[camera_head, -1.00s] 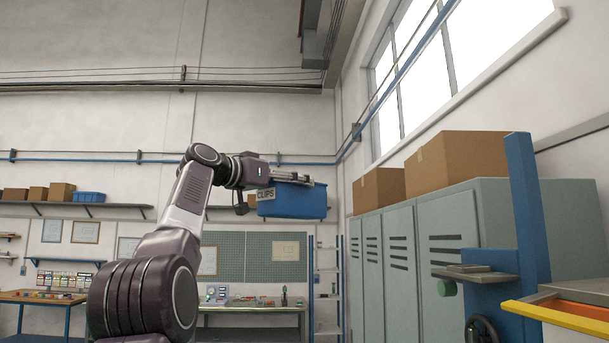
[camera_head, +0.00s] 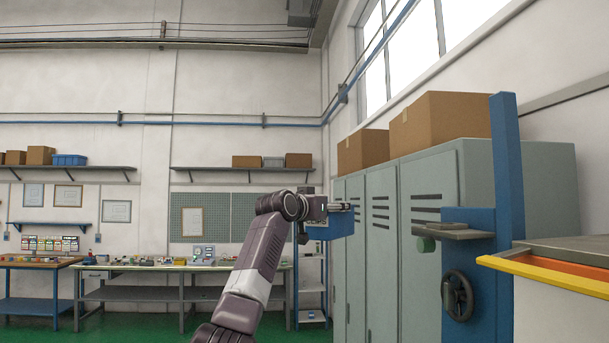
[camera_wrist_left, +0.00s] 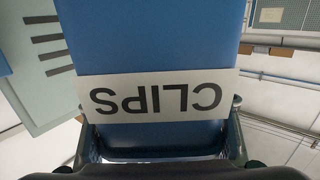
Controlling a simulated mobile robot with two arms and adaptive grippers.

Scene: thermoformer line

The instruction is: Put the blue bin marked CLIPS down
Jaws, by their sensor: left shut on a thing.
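The blue bin marked CLIPS (camera_head: 336,226) is held in the air by my left gripper (camera_head: 342,207), in front of the lockers' left end in the head view. In the left wrist view the blue bin (camera_wrist_left: 150,40) fills the middle. Its white CLIPS label (camera_wrist_left: 157,95) reads upside down there. The fingers of my left gripper (camera_wrist_left: 165,135) show at both sides of the bin's near edge, shut on it. Nothing is seen supporting the bin from below. My right gripper is in neither view.
Grey-green lockers (camera_head: 381,250) stand to the right, with cardboard boxes (camera_head: 440,115) on top. A blue post with a handwheel (camera_head: 458,297) stands at the near right. A workbench (camera_head: 130,292) and a wall shelf (camera_head: 240,168) are at the back. A shelving rack (camera_head: 311,285) stands behind the bin.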

